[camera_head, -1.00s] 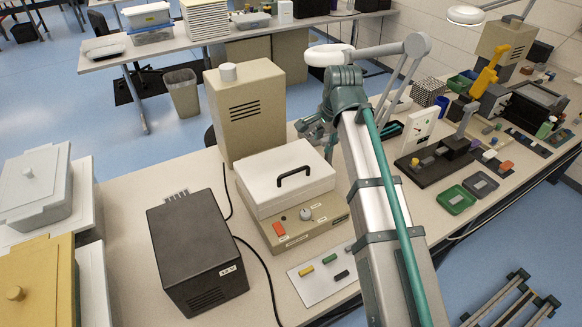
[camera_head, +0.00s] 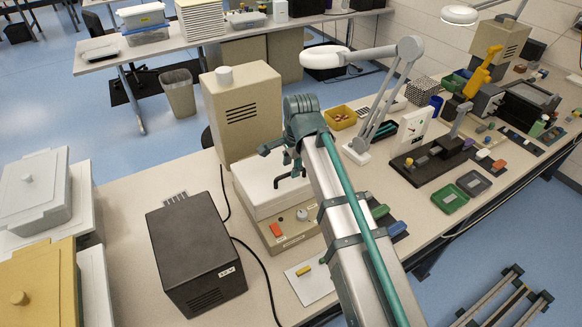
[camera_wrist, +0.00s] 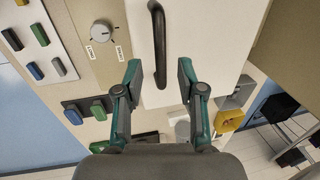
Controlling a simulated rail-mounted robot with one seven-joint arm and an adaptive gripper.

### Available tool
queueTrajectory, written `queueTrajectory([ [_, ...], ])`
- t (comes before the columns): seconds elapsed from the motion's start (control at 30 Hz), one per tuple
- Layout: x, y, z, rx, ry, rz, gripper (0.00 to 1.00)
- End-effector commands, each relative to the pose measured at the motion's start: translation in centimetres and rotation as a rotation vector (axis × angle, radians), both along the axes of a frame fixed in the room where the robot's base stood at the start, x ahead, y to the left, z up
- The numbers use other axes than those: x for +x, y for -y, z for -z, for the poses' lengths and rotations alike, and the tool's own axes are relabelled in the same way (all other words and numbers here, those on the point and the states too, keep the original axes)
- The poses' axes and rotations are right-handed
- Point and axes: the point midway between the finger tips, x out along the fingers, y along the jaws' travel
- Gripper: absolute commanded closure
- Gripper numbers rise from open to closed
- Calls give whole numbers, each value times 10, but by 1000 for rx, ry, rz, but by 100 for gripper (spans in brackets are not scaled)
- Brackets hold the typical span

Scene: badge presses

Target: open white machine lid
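The white machine (camera_head: 278,216) stands on the bench with its white lid (camera_head: 256,186) lying flat and closed on a beige base. A black handle (camera_wrist: 158,45) is fixed on the lid and shows between my fingers in the wrist view. My gripper (camera_wrist: 157,75) is open above the lid, with one finger on each side of the handle's near end. In the head view my gripper (camera_head: 277,162) hangs over the lid and hides part of the handle. The base front carries an orange button (camera_head: 277,230) and a grey knob (camera_head: 302,214).
A tall beige box (camera_head: 243,112) stands behind the machine and a black power box (camera_head: 195,252) stands left of it. A panel with coloured buttons (camera_head: 310,280) lies in front. A lamp (camera_head: 330,57) and a yellow bin (camera_head: 341,117) are to the right.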

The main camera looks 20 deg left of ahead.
Motion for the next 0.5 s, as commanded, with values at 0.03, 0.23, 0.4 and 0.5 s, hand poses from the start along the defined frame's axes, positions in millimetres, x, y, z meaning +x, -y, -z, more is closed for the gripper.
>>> queueTrajectory([
  [0.03, 1, -1, 5, -1, -1, 0, 61],
  [0.23, 3, -3, 20, 1, 1, 0, 61],
  [0.4, 3, -3, 24, 1, 1, 0, 61],
  [0.5, 3, -3, 24, 1, 1, 0, 61],
])
